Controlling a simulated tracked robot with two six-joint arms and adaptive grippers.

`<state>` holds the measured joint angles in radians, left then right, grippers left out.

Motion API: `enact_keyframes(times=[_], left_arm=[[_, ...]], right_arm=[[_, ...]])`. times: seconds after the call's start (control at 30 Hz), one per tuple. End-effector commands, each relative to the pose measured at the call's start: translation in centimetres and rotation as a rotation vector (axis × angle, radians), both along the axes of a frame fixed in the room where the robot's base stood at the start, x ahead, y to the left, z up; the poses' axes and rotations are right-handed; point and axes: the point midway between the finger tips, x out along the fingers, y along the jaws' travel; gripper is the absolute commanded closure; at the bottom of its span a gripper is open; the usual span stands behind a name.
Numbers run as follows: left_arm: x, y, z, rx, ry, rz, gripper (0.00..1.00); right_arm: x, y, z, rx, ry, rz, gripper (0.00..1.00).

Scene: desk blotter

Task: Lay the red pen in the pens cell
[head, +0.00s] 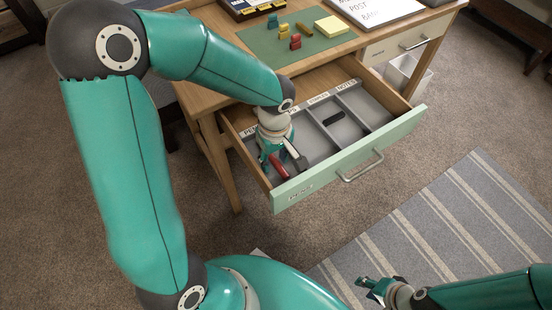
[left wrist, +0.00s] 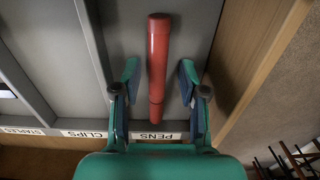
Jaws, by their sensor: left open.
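The red pen (left wrist: 158,65) lies lengthwise in the pens cell (left wrist: 195,30) of the open drawer, between the grey divider and the wooden side wall. In the head view its red end (head: 278,166) shows beside my left gripper (head: 279,160). In the left wrist view my left gripper (left wrist: 158,85) is open, with one finger on each side of the pen and a gap on both sides. The PENS label (left wrist: 154,136) is at the cell's end, partly behind the gripper. My right gripper (head: 375,288) is at the bottom of the head view, away from the drawer; its fingertips are small there.
The drawer front (head: 350,160) with its handle faces me. Other cells hold a dark item (head: 333,118).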

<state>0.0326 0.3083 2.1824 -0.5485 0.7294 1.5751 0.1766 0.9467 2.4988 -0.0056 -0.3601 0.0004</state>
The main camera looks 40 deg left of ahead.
Motion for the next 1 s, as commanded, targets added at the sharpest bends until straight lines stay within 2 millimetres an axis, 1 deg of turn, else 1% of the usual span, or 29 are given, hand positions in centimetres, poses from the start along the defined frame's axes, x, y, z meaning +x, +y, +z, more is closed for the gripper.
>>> enact_keyframes(times=[0.13, 0.27, 0.5, 0.7, 0.83, 1.0], left_arm=[[0.0, 0.0, 0.6, 0.001, -0.001, 0.001, 0.58], [0.1, 0.0, 2.4, 0.002, -0.004, 0.000, 0.58], [0.2, 0.0, 7.3, 0.000, -0.006, 0.000, 0.58], [0.2, 0.0, 10.7, 0.000, -0.004, 0.000, 0.58], [0.2, 0.0, 11.8, -0.001, -0.002, 0.001, 0.58], [0.1, 0.0, 12.2, 0.000, 0.000, 0.000, 0.58]], right_arm=[[0.0, 0.0, 0.4, 0.000, 0.000, 0.000, 0.60], [0.0, 0.0, 0.9, 0.000, 0.000, 0.000, 0.60], [0.0, 0.0, 2.2, 0.000, 0.000, 0.000, 0.60], [0.0, 0.0, 2.9, 0.000, 0.000, 0.000, 0.60], [0.0, 0.0, 3.1, 0.000, 0.000, 0.000, 0.60], [0.0, 0.0, 3.1, 0.000, 0.000, 0.000, 0.60]])
